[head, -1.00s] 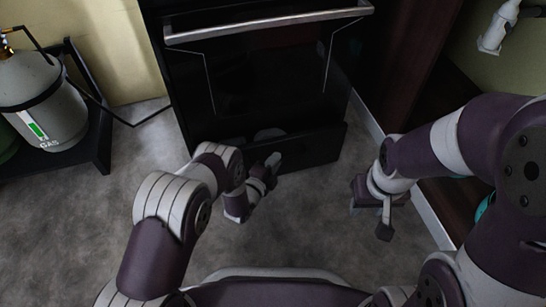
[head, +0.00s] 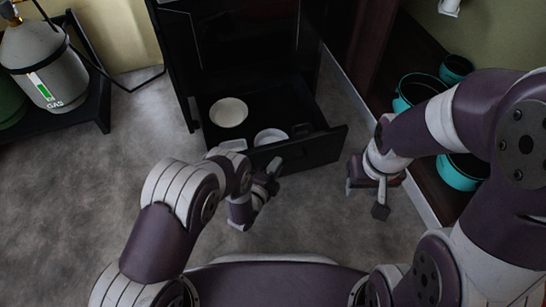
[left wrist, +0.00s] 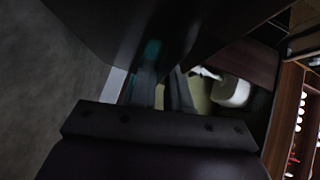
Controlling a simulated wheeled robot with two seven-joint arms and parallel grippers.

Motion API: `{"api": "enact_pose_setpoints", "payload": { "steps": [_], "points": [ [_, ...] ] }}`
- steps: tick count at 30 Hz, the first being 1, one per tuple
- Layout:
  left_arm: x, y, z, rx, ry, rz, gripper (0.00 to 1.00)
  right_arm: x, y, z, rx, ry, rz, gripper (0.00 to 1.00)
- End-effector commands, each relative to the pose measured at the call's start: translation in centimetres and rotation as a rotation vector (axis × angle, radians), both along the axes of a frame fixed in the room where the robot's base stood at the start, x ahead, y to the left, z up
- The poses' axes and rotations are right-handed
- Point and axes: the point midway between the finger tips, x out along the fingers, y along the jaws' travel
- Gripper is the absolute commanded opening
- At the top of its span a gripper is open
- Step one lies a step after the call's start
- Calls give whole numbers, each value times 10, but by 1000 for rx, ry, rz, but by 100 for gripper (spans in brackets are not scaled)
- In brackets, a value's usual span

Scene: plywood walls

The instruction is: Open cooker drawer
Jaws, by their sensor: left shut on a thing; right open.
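The black cooker (head: 245,45) stands at the top middle of the head view. Its low drawer (head: 317,146) is pulled well out, and its inside shows. A white bowl (head: 229,112) and a second white dish (head: 270,136) lie in it. My left gripper (head: 273,172) is at the drawer's front edge, shut on the drawer's front; my arm partly hides the contact. In the left wrist view its fingers (left wrist: 160,92) reach to a dark panel, which is dim. My right gripper (head: 366,196) is open and empty, to the right of the drawer, apart from it.
A grey gas cylinder (head: 45,65) stands on a black stand at the left. Teal pots (head: 461,172) sit on a dark low shelf at the right, behind a pale edge strip (head: 421,205). Grey floor (head: 95,190) is clear left of the drawer.

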Motion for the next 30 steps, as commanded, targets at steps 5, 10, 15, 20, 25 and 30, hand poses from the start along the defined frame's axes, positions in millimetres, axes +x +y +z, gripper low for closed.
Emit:
{"api": "enact_pose_setpoints", "payload": {
  "steps": [5, 10, 15, 20, 25, 30],
  "points": [
    [-12, -3, 0, 1, 2, 2, 0, 0, 0, 6, 0, 0, 0, 43],
    [-15, -4, -1, 1, 2, 2, 0, 0, 0, 7, 0, 0, 0, 43],
    [-15, -4, -1, 1, 2, 3, 0, 0, 0, 6, 0, 0, 0, 43],
    [-15, -4, -1, 1, 2, 3, 20, 0, 0, 6, 0, 0, 0, 43],
    [-15, -4, -1, 1, 2, 2, 38, 0, 0, 6, 0, 0, 0, 43],
    [-15, -4, 0, 1, 1, 1, 38, 0, 0, 6, 0, 0, 0, 43]
  ]
}}
